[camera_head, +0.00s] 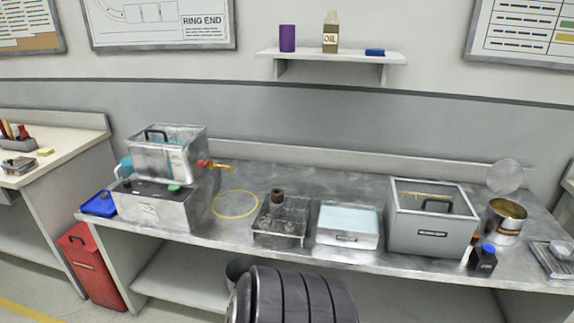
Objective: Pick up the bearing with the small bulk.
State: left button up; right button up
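A small dark brown ring-shaped piece (277,195), which may be a bearing, sits at the back of a clear-walled metal tray (283,222) on the steel bench. Dark shapes lie inside that tray, too small to tell apart. A thin yellow ring (235,204) lies flat on the bench left of the tray. I cannot tell which thing is the bearing of small bulk.
The bench (340,183) also holds a metal tank unit (158,208), a pale blue-topped box (348,226), a grey bin (430,225), an open can (504,220) and a dark bottle (483,259). A red bin (90,268) stands on the floor. A shelf (330,57) hangs above.

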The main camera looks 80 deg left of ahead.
aim_at(289, 225)
jog(key=u, duration=2.8)
jog(key=i+l, duration=0.2)
jog(key=l, duration=0.2)
jog(key=i+l, duration=0.25)
jog(key=l, duration=0.15)
